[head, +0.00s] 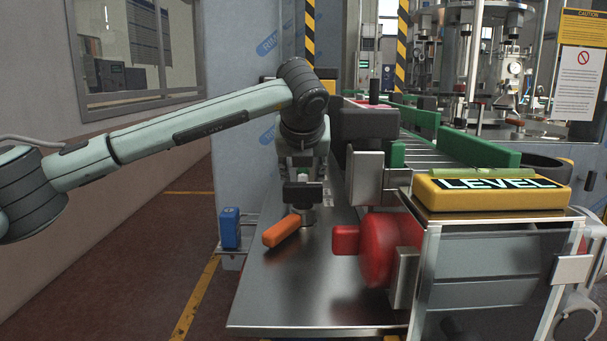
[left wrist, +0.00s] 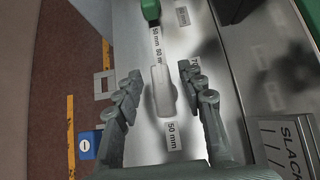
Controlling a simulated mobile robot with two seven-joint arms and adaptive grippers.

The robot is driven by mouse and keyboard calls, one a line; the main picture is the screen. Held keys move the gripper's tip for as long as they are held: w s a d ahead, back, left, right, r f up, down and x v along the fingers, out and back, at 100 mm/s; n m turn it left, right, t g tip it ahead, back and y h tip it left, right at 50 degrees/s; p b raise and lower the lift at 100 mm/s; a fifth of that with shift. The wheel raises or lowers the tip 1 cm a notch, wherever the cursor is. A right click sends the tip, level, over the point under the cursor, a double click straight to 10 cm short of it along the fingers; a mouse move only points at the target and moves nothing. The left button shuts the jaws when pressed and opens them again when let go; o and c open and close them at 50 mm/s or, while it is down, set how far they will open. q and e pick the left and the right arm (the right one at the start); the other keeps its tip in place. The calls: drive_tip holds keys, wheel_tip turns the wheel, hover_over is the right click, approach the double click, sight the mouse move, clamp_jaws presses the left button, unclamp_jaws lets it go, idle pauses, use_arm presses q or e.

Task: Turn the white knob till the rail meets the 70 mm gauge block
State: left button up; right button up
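The white knob (left wrist: 163,92) is a pale elongated grip in the left wrist view, lying lengthwise between my left gripper's fingers. My left gripper (left wrist: 158,90) is open, with a visible gap on each side of the knob. In the head view, my left gripper (head: 303,196) points down over the steel plate and mostly hides the knob. I cannot make out the rail or a separate 70 mm block. My right gripper is not in view.
An orange handle (head: 282,231) is close below my left gripper. A red knob (head: 378,249) is to its right, before a yellow LEVEL box (head: 490,192). A blue block (head: 230,228) is off the plate's left side. The front of the steel plate (head: 310,300) is clear.

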use_arm(q)
drive_tip(key=shift+x, duration=0.8)
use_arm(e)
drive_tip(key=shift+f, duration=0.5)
use_arm(q)
clamp_jaws()
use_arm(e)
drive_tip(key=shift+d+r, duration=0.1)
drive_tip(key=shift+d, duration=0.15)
